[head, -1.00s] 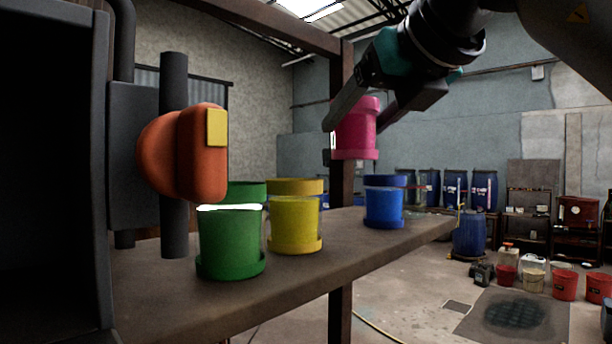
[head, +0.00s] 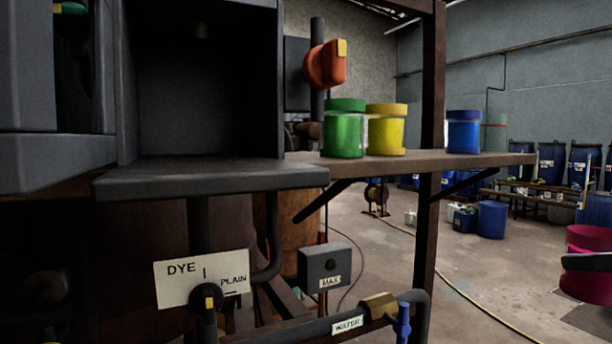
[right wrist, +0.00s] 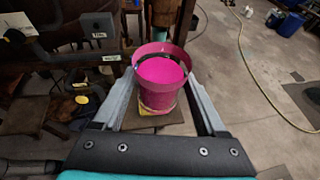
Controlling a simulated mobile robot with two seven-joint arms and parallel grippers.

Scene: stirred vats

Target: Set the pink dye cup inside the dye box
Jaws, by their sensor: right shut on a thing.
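The pink dye cup (head: 588,283) is at the right edge of the head view, partly cut off. My right gripper (head: 586,262) is shut on it there, well away from the shelf. In the right wrist view the pink cup (right wrist: 158,98) is upright between the two fingers and holds bright pink dye. The dark open-fronted box (head: 205,158), which I take for the dye box, stands at the left of the head view. Its front is open and its inside looks empty. A flat ledge juts out at its opening. My left gripper is not in view.
Green (head: 343,130), yellow (head: 386,132) and blue (head: 463,134) cups stand on the wooden shelf (head: 430,160) right of the box. A wooden post (head: 432,240) rises by the shelf. Pipes and a DYE/PLAIN sign (head: 202,278) sit below the box. The floor at right has free room.

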